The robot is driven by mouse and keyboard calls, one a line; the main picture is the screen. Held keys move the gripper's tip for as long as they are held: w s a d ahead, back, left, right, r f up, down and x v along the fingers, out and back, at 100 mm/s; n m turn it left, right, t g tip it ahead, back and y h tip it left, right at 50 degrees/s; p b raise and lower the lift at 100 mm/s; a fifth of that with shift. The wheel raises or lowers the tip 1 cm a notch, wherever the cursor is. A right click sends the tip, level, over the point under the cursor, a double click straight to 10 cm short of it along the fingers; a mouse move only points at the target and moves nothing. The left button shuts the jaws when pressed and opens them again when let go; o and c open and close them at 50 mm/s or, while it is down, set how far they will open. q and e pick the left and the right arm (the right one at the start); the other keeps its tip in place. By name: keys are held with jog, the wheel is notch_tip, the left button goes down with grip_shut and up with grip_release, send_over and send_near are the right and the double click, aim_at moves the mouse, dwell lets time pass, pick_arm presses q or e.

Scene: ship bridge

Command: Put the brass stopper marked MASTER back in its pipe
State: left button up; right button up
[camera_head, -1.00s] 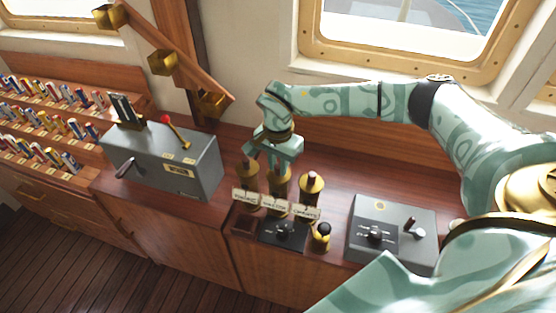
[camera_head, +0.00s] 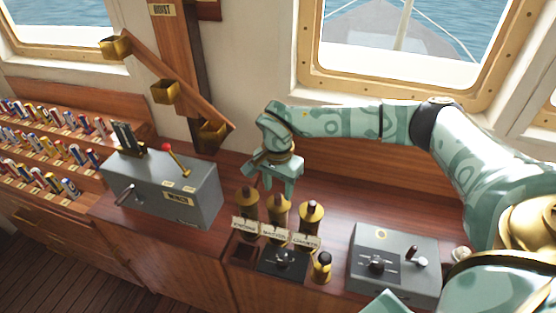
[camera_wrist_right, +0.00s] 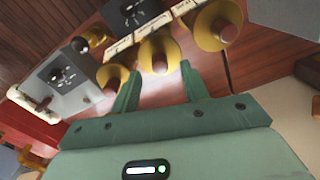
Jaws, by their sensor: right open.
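Three brass pipes stand in a row behind small white labels. The middle pipe (camera_head: 278,209) is behind the label that appears to read MASTER (camera_head: 273,236); this pipe also shows in the right wrist view (camera_wrist_right: 159,56). A brown round top shows on it, as on its neighbours; I cannot tell whether this is its stopper. My right gripper (camera_head: 278,189) is open and empty just above and behind the middle pipe. In the right wrist view its two fingertips (camera_wrist_right: 158,75) point towards that pipe. My left gripper is out of view.
The left pipe (camera_head: 247,205) and right pipe (camera_head: 311,216) stand close beside it. A short brass piece with a black top (camera_head: 321,267) stands right of a black switch panel (camera_head: 282,261). Grey control boxes (camera_head: 168,190) (camera_head: 394,270) flank the group.

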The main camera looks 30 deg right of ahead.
notch_tip(320, 180, up, 14)
jog(key=p, duration=0.1)
jog(key=shift+f, duration=0.15)
dwell(0.3)
